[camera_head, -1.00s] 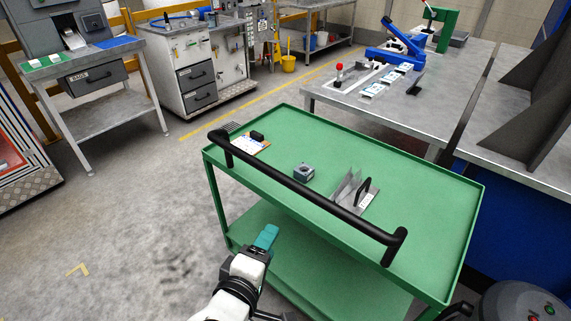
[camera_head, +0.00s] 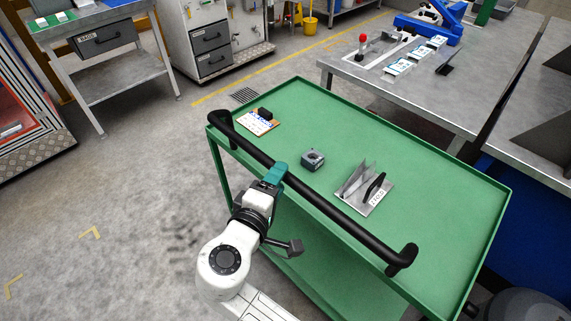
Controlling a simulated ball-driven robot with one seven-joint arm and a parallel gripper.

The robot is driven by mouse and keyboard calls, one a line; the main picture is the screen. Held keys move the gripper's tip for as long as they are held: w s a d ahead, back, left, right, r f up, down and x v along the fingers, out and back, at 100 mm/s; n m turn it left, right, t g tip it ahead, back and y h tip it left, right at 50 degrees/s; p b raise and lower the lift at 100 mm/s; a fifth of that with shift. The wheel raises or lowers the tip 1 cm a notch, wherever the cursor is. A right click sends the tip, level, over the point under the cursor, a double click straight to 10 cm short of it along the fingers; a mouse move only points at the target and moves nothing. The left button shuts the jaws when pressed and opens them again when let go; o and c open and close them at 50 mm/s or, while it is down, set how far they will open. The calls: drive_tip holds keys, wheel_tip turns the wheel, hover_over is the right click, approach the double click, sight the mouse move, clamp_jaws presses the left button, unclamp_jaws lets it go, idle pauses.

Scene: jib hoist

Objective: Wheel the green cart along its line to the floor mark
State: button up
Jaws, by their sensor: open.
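The green cart (camera_head: 420,170) stands in front of me with its black push handle (camera_head: 335,205) along the near side. On its top lie a clipboard (camera_head: 258,123), a small grey block (camera_head: 312,159) and a metal bracket with a black handle (camera_head: 365,188). My gripper (camera_head: 278,172), with teal fingers, is at the left half of the handle bar, overlapping it in the picture. Its jaws are open; whether the bar lies between them I cannot tell. Yellow corner marks (camera_head: 91,233) show on the floor at left.
A steel table (camera_head: 350,72) with a blue clamp tool stands behind the cart at right. A workbench with a drawer (camera_head: 105,38) and a white cabinet (camera_head: 215,42) stand at the back left. The floor left of the cart (camera_head: 140,160) is clear.

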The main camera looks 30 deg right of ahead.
drive_tip(key=shift+x, duration=2.45)
drive_tip(key=shift+c, duration=0.5)
clamp_jaws()
